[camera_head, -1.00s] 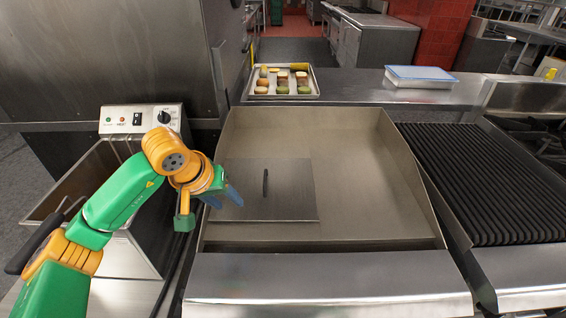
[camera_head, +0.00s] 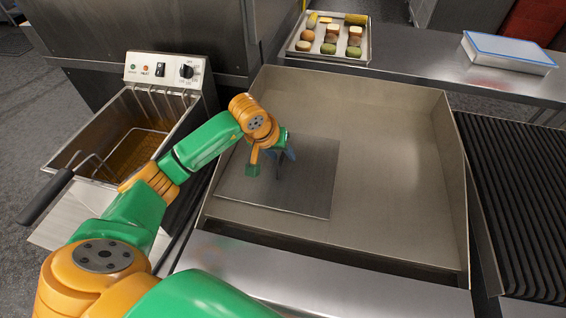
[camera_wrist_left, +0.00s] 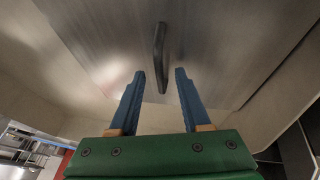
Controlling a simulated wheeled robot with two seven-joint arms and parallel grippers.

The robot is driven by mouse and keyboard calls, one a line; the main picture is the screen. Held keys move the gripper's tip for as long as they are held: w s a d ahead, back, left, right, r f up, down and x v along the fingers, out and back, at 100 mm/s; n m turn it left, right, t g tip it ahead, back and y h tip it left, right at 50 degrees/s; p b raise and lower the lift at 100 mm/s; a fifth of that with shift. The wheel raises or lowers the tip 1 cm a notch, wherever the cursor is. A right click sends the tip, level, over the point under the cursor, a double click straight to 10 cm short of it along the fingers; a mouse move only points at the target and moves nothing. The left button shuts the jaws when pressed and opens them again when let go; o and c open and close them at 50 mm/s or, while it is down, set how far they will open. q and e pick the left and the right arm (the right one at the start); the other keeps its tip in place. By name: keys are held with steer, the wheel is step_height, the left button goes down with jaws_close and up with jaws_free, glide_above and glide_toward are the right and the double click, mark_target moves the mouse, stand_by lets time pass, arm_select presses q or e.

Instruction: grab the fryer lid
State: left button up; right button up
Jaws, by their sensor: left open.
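The fryer lid (camera_head: 307,184) is a flat square metal plate with a dark upright handle. It lies in the left part of the wide metal pan. In the left wrist view the lid (camera_wrist_left: 110,45) fills the upper part, with its black handle (camera_wrist_left: 159,55) ahead of the fingertips and roughly in line with the gap. My left gripper (camera_head: 286,155) is over the lid close to the handle, partly hiding it in the head view. Its two blue fingers (camera_wrist_left: 158,74) are open, with nothing clearly held between them. My right gripper is not in view.
The deep fryer (camera_head: 75,152) with a basket and black basket handle stands at the left. The pan's raised walls (camera_head: 455,180) surround the lid. A tray of food (camera_head: 364,57) and a blue-edged container (camera_head: 509,52) are at the back. A black grill (camera_head: 520,200) is at the right.

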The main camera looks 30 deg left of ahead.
arm_select(q)
steer(key=shift+s+r, duration=0.1)
steer(key=shift+s, duration=0.1)
jaws_close()
steer(key=shift+w, duration=0.1)
stand_by(1.0)
